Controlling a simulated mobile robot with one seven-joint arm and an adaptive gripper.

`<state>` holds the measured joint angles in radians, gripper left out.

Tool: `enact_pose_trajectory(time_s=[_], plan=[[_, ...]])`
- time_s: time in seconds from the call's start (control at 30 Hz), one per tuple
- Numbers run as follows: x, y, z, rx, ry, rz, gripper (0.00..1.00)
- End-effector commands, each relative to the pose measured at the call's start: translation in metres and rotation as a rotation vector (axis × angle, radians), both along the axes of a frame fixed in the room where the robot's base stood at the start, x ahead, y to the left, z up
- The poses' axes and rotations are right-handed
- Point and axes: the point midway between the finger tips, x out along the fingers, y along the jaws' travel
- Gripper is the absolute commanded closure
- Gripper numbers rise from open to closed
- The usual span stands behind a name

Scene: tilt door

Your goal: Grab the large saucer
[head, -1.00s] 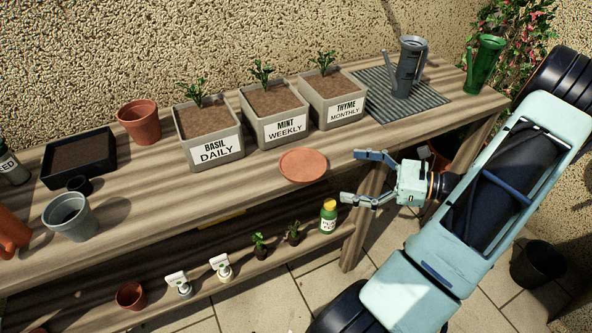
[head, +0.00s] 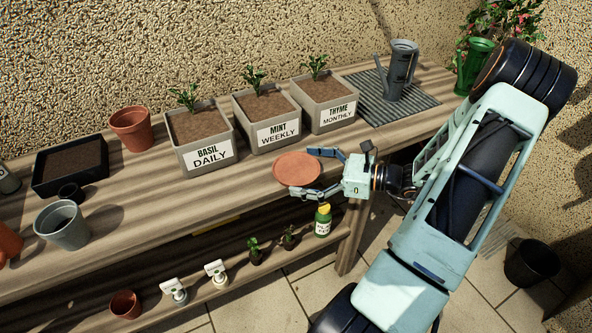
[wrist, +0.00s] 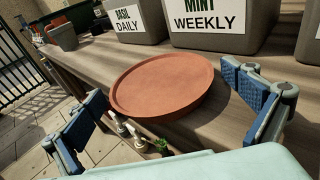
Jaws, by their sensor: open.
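The large saucer (head: 297,168) is a round terracotta dish with a low rim. It lies flat near the front edge of the wooden bench, in front of the mint and thyme planters. My gripper (head: 305,172) is open at the saucer's right side, with one finger towards its back edge and one towards its front edge. In the wrist view the saucer (wrist: 162,82) fills the middle between the two blue-padded fingers (wrist: 163,118). The fingers look apart from the rim; exact contact cannot be told.
Planters of basil (head: 200,138), mint (head: 267,118) and thyme (head: 325,103) stand behind the saucer. A grey watering can (head: 401,72) stands on a ribbed mat at the back right. A yellow-capped bottle (head: 322,220) stands on the lower shelf.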

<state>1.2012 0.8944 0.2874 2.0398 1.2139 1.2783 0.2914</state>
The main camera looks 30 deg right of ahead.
Motion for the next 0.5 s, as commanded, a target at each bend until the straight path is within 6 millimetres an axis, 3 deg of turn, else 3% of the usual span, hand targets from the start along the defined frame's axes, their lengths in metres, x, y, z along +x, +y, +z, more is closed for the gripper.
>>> enact_pose_trajectory(time_s=[0.2, 0.5], plan=[[0.0004, 0.0004, -0.0003, 0.000, 0.000, 0.000, 0.02], [0.0003, 0.0003, -0.0003, 0.000, 0.000, 0.000, 0.35]])
